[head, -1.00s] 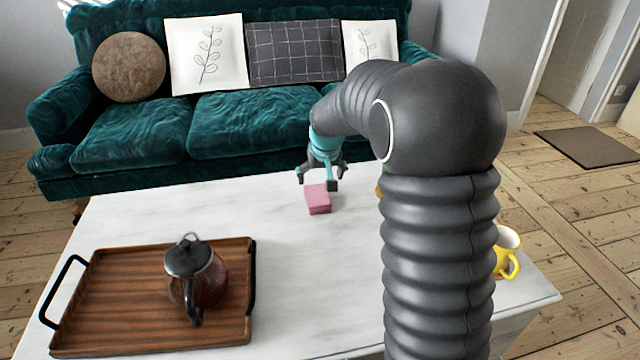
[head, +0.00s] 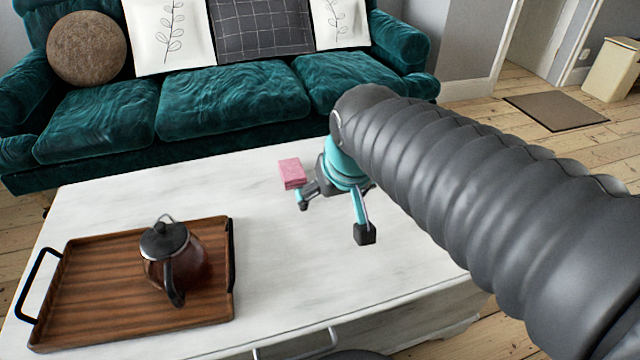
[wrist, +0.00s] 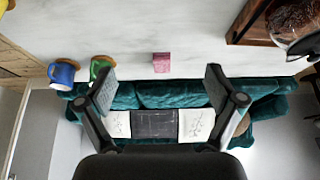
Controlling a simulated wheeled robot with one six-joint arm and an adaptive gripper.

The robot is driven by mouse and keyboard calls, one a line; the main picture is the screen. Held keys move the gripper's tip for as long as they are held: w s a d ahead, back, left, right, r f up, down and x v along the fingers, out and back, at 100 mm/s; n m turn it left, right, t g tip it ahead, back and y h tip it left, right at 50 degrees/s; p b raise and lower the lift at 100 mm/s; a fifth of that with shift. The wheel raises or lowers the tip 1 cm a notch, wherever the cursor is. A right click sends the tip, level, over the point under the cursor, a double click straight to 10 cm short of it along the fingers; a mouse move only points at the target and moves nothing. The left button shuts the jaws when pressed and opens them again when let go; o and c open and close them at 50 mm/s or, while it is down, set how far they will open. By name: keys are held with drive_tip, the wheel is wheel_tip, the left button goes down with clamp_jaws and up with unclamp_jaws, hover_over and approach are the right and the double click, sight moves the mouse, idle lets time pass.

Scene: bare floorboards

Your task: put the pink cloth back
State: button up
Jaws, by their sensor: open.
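The pink cloth (head: 292,172) is a small folded block lying on the white table towards its sofa side. It also shows in the wrist view (wrist: 161,62), between my two fingers in the picture but beyond them. My gripper (head: 335,218) is open and empty over the table, to the right of the cloth in the head view and apart from it. In the wrist view its fingers (wrist: 158,88) are spread wide with nothing between them.
A wooden tray (head: 75,322) with a dark teapot (head: 172,258) stands at the table's left. In the wrist view a blue mug (wrist: 62,72) and a green mug (wrist: 97,66) stand near the table edge. A teal sofa (head: 235,100) lies behind. The table's middle is clear.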

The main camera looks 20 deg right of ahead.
drive_tip(key=s+f, duration=0.2)
drive_tip(key=s, duration=0.5)
drive_tip(key=shift+s, duration=0.35)
idle(0.7)
